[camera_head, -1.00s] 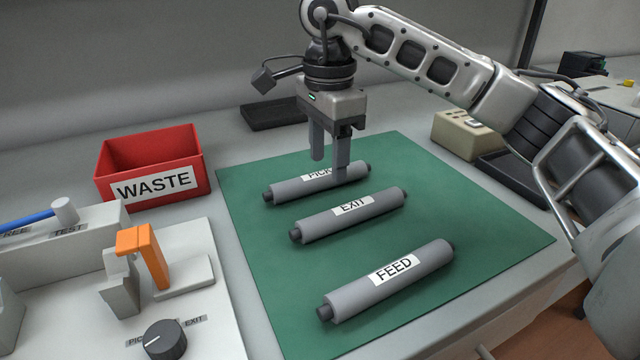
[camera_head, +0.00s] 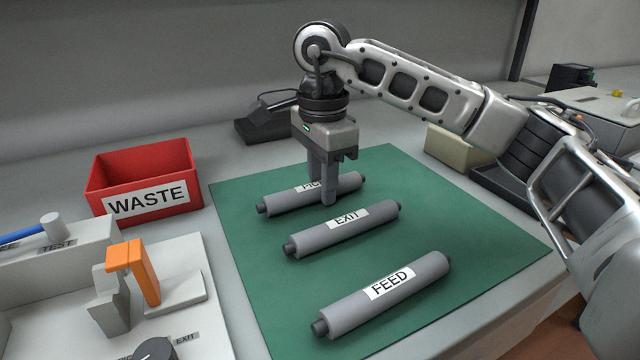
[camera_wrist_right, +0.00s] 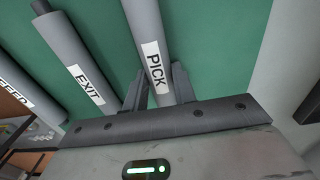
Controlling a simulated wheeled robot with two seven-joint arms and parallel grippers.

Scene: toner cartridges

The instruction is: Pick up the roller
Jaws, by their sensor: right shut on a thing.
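Three grey rollers with white labels lie on a green mat (camera_head: 232,225). The PICK roller (camera_head: 282,201) is the farthest, the EXIT roller (camera_head: 378,216) is in the middle and the FEED roller (camera_head: 425,273) is nearest. My right gripper (camera_head: 322,192) is lowered over the PICK roller and shut on it, one finger hiding part of its label. In the right wrist view, the fingers sit on either side of the PICK roller (camera_wrist_right: 142,22), just by its label. The EXIT roller (camera_wrist_right: 62,45) lies beside it there. My left gripper is not in view.
A red WASTE bin (camera_head: 145,180) stands left of the mat. A pale fixture with an orange clamp (camera_head: 133,262) and a dark knob (camera_head: 156,349) is at the lower left. A beige box (camera_head: 462,150) sits behind the mat at right.

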